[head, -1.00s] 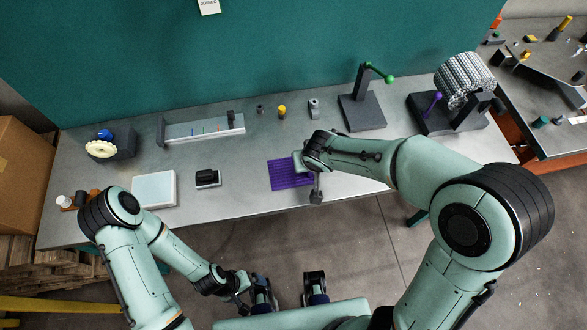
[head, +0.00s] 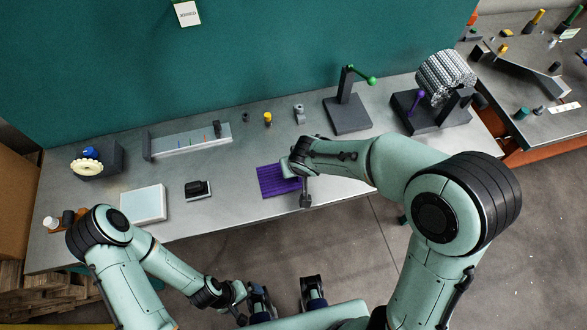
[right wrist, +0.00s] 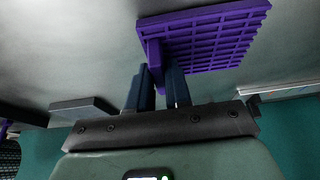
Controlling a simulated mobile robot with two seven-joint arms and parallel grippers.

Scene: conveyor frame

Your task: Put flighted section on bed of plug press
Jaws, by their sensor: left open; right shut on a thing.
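The purple flighted section (head: 272,182) is a gridded plate near the front of the bench, partly hidden by my right wrist. My right gripper is shut on a purple upright of it in the right wrist view (right wrist: 158,88); the plate (right wrist: 212,35) extends past the fingertips. I cannot tell whether the plate touches the bench. A dark press with a green-knobbed lever (head: 346,92) stands right and behind, its flat bed (head: 347,118) bare; it looks like the plug press. My left gripper (head: 287,292) is open and empty, low in front of the bench.
On the bench (head: 232,210) are a white tray (head: 143,203), a small black block (head: 198,190), a long rail fixture (head: 190,140) and small parts. A ribbed drum on a dark stand (head: 445,78) is right of the press. Bench between section and press is mostly clear.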

